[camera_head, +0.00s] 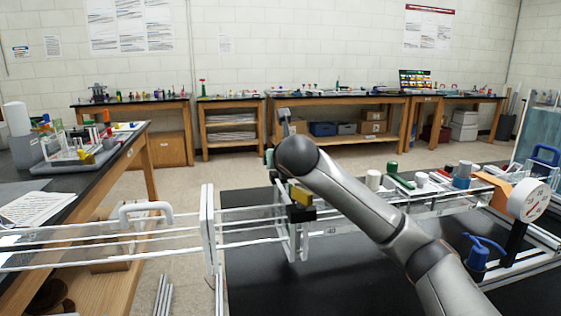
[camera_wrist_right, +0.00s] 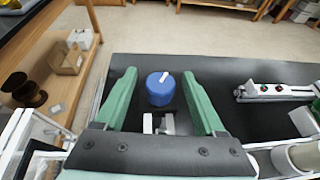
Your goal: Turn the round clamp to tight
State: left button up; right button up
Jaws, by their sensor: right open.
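The round clamp, a blue round knob (camera_wrist_right: 160,93) with a white pointer mark on top, shows in the right wrist view. It stands on a white bracket (camera_wrist_right: 158,122) above the black table top. My right gripper (camera_wrist_right: 159,78) is open, with one green finger to the left of the knob and one to the right. Gaps show between the fingers and the knob in this view; I cannot tell how deep the fingers reach. In the head view my right arm comes in from the lower right and hides the knob and most of the gripper. My left gripper is not in view.
White and clear extrusion rails (camera_head: 208,235) cross the black table (camera_head: 250,285). To the right are a white round dial (camera_head: 529,200) and a blue clamp with a handle (camera_head: 478,257).

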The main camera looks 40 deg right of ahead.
jog(key=shift+s+r, duration=0.1)
jog(key=v, duration=1.1)
jog(key=shift+s+a+b, duration=0.1)
jog(key=shift+a+b, duration=0.15)
jog(key=shift+b, duration=0.1)
jog(key=shift+s+a+r, duration=0.15)
jog(key=shift+s+a, duration=0.05)
jog(key=shift+s, duration=0.15)
